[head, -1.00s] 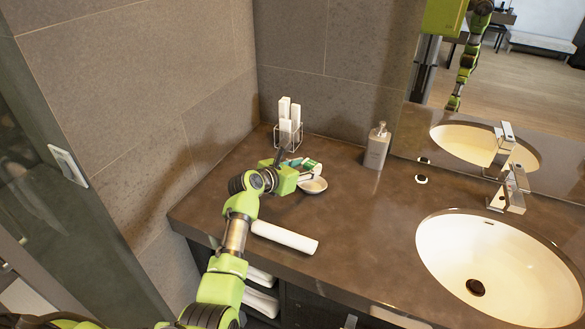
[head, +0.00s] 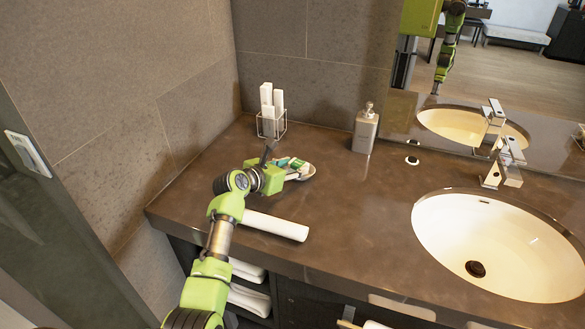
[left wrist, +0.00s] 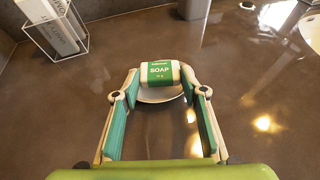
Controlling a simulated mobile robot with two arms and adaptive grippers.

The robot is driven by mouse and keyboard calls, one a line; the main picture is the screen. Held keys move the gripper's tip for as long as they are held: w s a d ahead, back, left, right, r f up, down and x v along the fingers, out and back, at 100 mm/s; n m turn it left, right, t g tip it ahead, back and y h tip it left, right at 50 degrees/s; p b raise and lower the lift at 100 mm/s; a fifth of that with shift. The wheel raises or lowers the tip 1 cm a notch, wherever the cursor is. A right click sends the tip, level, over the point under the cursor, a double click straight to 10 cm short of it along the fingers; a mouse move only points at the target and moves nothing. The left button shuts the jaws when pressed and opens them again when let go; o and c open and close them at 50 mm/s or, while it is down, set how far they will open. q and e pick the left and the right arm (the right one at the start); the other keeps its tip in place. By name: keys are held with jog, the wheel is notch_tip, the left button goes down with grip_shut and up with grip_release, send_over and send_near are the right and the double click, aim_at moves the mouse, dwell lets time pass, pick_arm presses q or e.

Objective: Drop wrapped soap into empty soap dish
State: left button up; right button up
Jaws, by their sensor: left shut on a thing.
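The wrapped soap (left wrist: 160,73), white with a green band reading "SOAP", is held between the fingertips of my left gripper (left wrist: 158,80). The white soap dish (left wrist: 158,95) shows just below and behind the soap in the left wrist view, mostly covered by it. In the head view my left gripper (head: 293,168) is over the dish (head: 308,172), whose right rim shows. The soap looks to be above the dish; whether it touches the dish I cannot tell. The dish's inside is largely hidden. My right gripper is not in view.
A wire holder with white cartons (head: 271,112) stands behind the dish. A grey soap dispenser (head: 365,130) is at the back right. A rolled white towel (head: 276,225) lies nearer the front edge. The sink (head: 490,245) is at right; the counter between is clear.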

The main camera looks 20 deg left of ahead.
pick_arm(q)
jog(key=o, duration=1)
jog(key=v, duration=1.2)
dwell(0.5)
